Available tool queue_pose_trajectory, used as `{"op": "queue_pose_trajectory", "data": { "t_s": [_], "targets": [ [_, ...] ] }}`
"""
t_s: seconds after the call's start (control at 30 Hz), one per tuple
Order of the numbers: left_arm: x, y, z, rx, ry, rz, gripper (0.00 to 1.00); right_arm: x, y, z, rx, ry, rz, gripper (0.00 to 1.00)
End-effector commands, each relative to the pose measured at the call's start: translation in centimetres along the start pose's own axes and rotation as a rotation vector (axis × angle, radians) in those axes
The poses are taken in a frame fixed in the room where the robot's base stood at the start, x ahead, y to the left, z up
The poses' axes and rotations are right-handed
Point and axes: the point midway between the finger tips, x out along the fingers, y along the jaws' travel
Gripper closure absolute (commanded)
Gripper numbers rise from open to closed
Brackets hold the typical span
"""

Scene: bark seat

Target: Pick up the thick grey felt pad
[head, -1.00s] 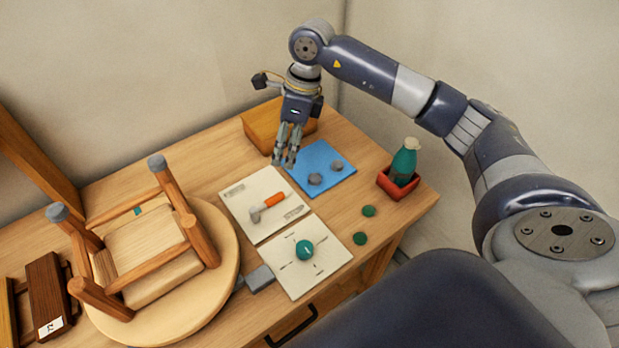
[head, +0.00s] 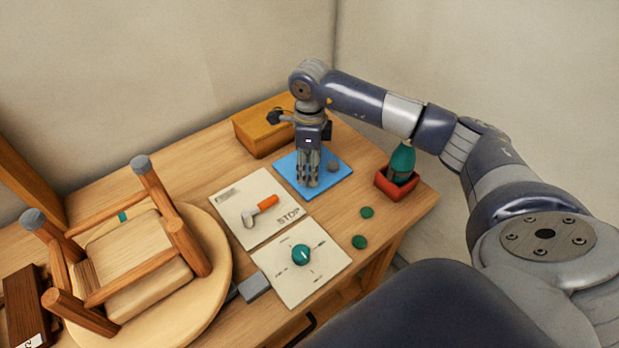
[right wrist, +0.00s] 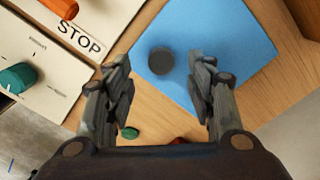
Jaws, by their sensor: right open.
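A round dark grey pad (head: 333,166) lies on the blue mat (head: 343,176), just right of my right gripper (head: 309,184). The right wrist view shows one round grey pad (right wrist: 161,61) flat on the mat, ahead of and between my right gripper's open fingers (right wrist: 160,85). It appears to be the pad hidden behind the gripper in the head view. The other pad is not clearly visible in the wrist view. I cannot tell which pad is thicker. The right gripper points down over the mat, empty. My left gripper is not in view.
An upturned stool (head: 150,280) stands at left. A wooden box (head: 262,132) stands behind; a green bottle (head: 402,160) stands in a red tray (head: 410,190).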

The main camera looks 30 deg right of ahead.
Motion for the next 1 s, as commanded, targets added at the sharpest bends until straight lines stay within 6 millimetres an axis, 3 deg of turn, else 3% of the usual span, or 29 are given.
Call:
{"op": "queue_pose_trajectory", "data": {
  "t_s": [0.07, 0.23, 0.5, 0.73, 1.0],
  "targets": [
    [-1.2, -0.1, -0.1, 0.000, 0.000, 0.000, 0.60, 1.0, 0.1, -0.1, 0.002, 0.004, 0.005, 0.49],
    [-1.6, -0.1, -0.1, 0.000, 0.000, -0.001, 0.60, 3.2, 0.0, 0.0, 0.001, 0.002, 0.003, 0.49],
    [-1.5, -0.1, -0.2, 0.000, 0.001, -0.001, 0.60, 3.7, -0.1, 0.0, 0.001, 0.000, 0.000, 0.49],
    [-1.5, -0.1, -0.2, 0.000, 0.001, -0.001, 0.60, 3.7, -0.1, 0.0, 0.001, 0.000, 0.000, 0.79],
    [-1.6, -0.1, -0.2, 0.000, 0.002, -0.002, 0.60, 3.6, -0.1, 0.0, 0.001, 0.000, 0.000, 0.81]
  ]
}}
